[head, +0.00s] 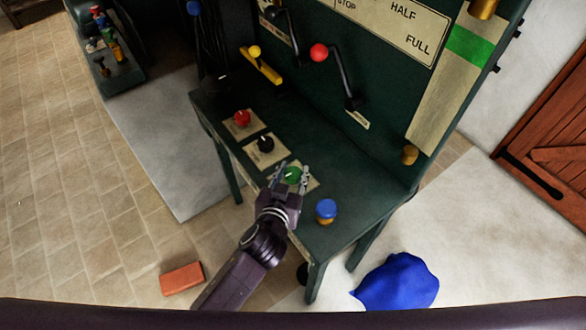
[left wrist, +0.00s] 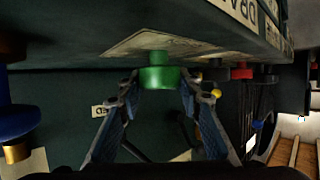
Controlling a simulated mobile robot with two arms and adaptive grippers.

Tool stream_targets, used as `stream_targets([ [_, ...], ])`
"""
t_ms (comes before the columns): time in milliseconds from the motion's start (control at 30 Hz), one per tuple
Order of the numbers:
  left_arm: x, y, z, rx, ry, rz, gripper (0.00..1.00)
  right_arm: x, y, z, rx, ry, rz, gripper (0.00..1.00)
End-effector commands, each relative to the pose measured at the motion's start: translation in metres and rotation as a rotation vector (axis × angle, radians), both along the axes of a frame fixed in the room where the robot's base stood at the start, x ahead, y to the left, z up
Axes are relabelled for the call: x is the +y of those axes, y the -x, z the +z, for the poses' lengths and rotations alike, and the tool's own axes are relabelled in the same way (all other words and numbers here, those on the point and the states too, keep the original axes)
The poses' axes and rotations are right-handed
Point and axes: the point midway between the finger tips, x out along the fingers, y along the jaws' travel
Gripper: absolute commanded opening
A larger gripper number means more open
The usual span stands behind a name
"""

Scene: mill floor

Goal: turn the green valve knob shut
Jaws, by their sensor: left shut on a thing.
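The green valve knob (head: 293,174) sits on a pale plate on the dark green bench of the control stand, near its front end. My left gripper (head: 291,179) reaches it from the front, one finger on each side, shut on the knob. In the left wrist view, which is upside down, the green knob (left wrist: 163,78) shows between the fingertips (left wrist: 160,83). Its plate's lettering and its turn angle cannot be read. My right gripper is not in view.
A black knob (head: 265,144) and a red knob (head: 242,118) stand farther back along the bench. A blue-topped knob (head: 326,209) stands close on the right. Levers rise behind. A brick (head: 182,278) and a blue heap (head: 398,283) lie on the floor.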

Motion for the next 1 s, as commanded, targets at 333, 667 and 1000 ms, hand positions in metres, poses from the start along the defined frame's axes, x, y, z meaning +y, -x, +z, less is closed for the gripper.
stream_targets([
  [333,0.004,-0.002,0.006,-0.001,-0.012,-0.28,0.09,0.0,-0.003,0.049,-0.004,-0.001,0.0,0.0],
  [667,0.004,-0.003,0.002,-0.003,-0.011,-0.512,0.09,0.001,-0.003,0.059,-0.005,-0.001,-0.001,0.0],
  [1000,0.004,-0.004,0.0,-0.004,-0.012,-0.723,0.09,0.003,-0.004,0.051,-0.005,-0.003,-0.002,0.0],
])
